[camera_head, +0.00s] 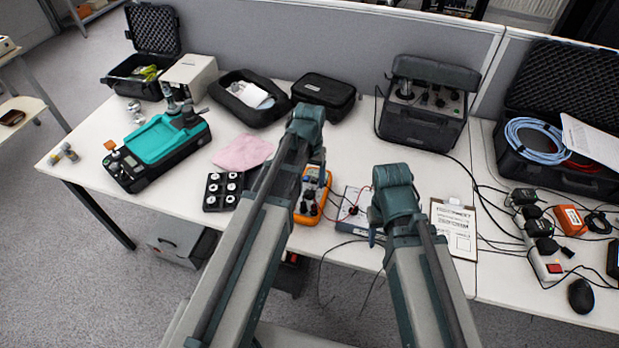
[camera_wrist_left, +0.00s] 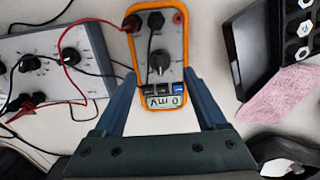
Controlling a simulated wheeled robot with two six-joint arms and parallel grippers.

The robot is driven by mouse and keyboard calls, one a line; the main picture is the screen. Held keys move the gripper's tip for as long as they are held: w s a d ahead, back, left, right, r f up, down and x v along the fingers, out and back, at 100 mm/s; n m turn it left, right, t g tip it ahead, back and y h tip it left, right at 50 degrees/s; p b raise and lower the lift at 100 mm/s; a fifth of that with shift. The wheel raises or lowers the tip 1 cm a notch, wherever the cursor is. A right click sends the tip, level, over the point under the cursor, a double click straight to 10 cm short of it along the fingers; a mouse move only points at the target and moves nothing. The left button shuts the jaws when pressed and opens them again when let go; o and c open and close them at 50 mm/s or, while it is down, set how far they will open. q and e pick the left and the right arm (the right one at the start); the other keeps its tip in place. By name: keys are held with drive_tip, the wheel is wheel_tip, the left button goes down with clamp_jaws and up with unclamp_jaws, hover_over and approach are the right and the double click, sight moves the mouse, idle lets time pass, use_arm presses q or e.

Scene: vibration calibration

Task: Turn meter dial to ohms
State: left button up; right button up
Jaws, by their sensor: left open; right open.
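The orange multimeter (camera_head: 313,190) lies on the white table below my left gripper (camera_head: 316,165). My left gripper (camera_wrist_left: 160,80) is open and empty. Its fingers appear on either side of the meter's display end, with the dial ahead between them; I cannot tell their height above it. My right gripper (camera_head: 374,232) is open near the table's front edge, right of the meter, mostly hidden by its arm.
A grey knob box (camera_wrist_left: 62,62) with red and black leads is beside the meter. A black tray of white parts (camera_head: 222,192) and a pink cloth (camera_head: 243,152) lie left. A clipboard (camera_head: 454,228) lies right. Cases stand along the partition at the back.

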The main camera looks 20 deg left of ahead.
sight(309, 192)
use_arm(q)
wheel_tip(309, 192, up, 9)
drive_tip(key=p, duration=0.8)
use_arm(e)
wheel_tip(309, 192, up, 9)
use_arm(q)
drive_tip(key=shift+s+f, duration=0.15)
wheel_tip(309, 192, down, 14)
drive_tip(key=b, duration=1.4)
drive_tip(key=shift+s, duration=0.15)
use_arm(e)
wheel_tip(309, 192, down, 14)
drive_tip(key=shift+s+f, duration=0.1)
drive_tip(key=shift+s, duration=0.05)
use_arm(q)
drive_tip(key=shift+r, duration=0.2)
